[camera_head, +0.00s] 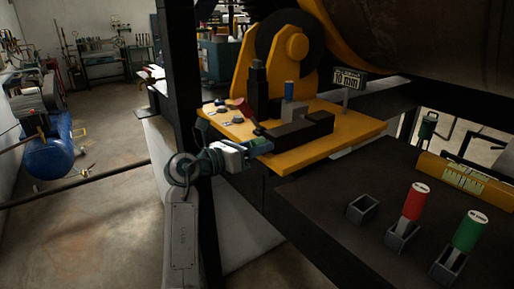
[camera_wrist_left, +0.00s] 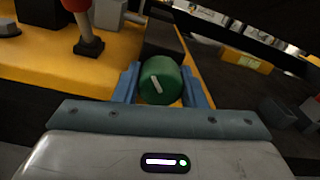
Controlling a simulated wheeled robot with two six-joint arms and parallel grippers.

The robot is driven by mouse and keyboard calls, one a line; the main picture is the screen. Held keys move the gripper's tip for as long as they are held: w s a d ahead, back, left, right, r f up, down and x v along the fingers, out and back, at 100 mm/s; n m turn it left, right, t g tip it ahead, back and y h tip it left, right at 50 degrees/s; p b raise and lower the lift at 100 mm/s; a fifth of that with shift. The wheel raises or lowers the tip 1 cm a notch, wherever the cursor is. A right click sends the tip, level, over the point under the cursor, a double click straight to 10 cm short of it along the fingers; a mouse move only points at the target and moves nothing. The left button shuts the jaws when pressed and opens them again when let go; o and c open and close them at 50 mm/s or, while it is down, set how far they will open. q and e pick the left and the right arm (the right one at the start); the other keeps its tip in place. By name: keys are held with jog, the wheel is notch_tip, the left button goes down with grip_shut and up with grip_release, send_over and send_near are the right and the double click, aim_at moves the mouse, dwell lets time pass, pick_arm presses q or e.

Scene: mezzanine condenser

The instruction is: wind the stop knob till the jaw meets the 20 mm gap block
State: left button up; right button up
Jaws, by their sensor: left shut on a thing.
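The green stop knob (camera_wrist_left: 161,80) with a white mark sits between the blue fingers of my left gripper (camera_wrist_left: 160,88) in the left wrist view. The fingers are shut on its sides. In the head view my left gripper (camera_head: 258,147) is at the front left corner of the yellow fixture plate (camera_head: 345,128), and the knob is mostly hidden. I cannot tell whether jaw and block touch. My right gripper is not in view.
A sign (camera_head: 347,80) on the plate seems to read 10 mm. A red lever (camera_head: 243,107) stands near the knob. On the dark bench, one holder (camera_head: 363,208) is empty; others hold a red-handled block (camera_head: 413,203) and a green-handled block (camera_head: 468,232). A black post (camera_head: 181,80) stands left.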

pick_arm(q)
jog(key=shift+f+m+b, duration=0.2)
jog(key=shift+m+b, duration=0.2)
jog(key=shift+b, duration=0.3)
jog(key=m+b, duration=0.5)
jog(key=b, duration=0.2)
jog(key=shift+m+b, duration=0.7)
jog(key=shift+b, duration=0.25)
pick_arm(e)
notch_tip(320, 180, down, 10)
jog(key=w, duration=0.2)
pick_arm(q)
jog(key=shift+b, duration=0.3)
jog(key=shift+r+m+b, duration=0.2)
jog(key=shift+m+b, duration=0.35)
jog(key=shift+m, duration=0.05)
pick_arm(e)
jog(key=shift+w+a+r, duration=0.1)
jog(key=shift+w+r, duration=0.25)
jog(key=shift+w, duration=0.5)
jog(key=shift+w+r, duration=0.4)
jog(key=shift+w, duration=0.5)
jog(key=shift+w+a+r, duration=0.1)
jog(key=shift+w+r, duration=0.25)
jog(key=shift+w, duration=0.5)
pick_arm(q)
jog(key=o, duration=1)
